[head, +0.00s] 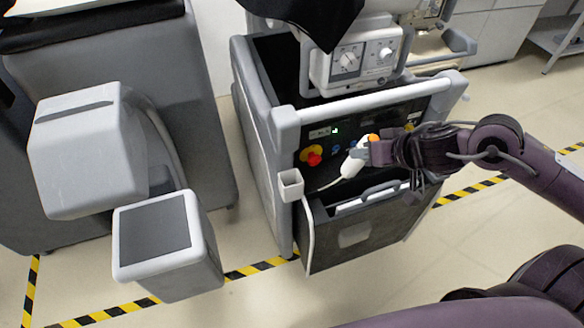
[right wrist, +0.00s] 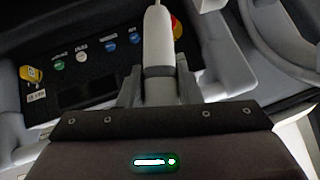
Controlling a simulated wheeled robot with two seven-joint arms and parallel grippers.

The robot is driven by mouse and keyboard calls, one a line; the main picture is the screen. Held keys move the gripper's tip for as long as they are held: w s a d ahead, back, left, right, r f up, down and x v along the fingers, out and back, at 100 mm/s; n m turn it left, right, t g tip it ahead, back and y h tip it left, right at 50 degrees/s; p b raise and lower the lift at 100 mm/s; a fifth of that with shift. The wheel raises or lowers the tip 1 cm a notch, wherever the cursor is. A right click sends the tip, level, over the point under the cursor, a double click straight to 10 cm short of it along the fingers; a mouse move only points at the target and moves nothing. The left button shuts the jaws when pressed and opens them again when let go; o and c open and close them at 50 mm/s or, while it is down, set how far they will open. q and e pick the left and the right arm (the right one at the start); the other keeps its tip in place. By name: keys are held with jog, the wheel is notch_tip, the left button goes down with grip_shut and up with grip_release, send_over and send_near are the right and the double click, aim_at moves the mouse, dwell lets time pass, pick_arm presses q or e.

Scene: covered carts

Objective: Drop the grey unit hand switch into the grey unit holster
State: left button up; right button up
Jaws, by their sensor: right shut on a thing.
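The hand switch (head: 352,166) is a white handle with a thin cord at its lower end. My right gripper (head: 369,153) is shut on it in front of the cart's control panel. In the right wrist view the hand switch (right wrist: 158,45) stands between the fingers, its body pointing away from the gripper (right wrist: 160,88). The holster (head: 291,186) is a small pale open-topped box at the front left corner of the grey cart. It looks empty and lies left of and slightly below the hand switch, apart from it. My left gripper is out of view.
The grey cart (head: 262,130) has a white front rail (head: 370,97) above the panel and a red emergency button (head: 313,159). A white cable (head: 311,225) hangs below the holster. Another grey unit (head: 85,155) stands at the left, with floor between.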

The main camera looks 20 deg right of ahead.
aim_at(350, 164)
jog(key=shift+w+a+b, duration=0.2)
jog(key=shift+w+a, duration=0.05)
jog(key=shift+a, duration=0.25)
jog(key=shift+w+a+b, duration=0.2)
jog(key=shift+a, duration=0.25)
jog(key=shift+w+a+b, duration=0.2)
jog(key=shift+a+b, duration=0.25)
jog(key=shift+a, duration=0.1)
jog(key=shift+w+a+b, duration=0.25)
jog(key=shift+a+b, duration=0.05)
jog(key=shift+b, duration=0.35)
jog(key=w+a+p, duration=0.4)
jog(key=a, duration=0.4)
jog(key=f+b, duration=0.1)
jog(key=f, duration=0.1)
jog(key=f+b, duration=0.1)
jog(key=f, duration=0.1)
jog(key=f+b, duration=0.1)
jog(key=shift+a+f, duration=0.4)
jog(key=h+p, duration=0.1)
jog(key=a+f+g+h+p, duration=0.1)
jog(key=w+a+f+n+p, duration=0.1)
jog(key=shift+w+a+f+g+h, duration=0.1)
jog(key=shift+a+f+g+h, duration=0.05)
jog(key=shift+a+g+h, duration=0.2)
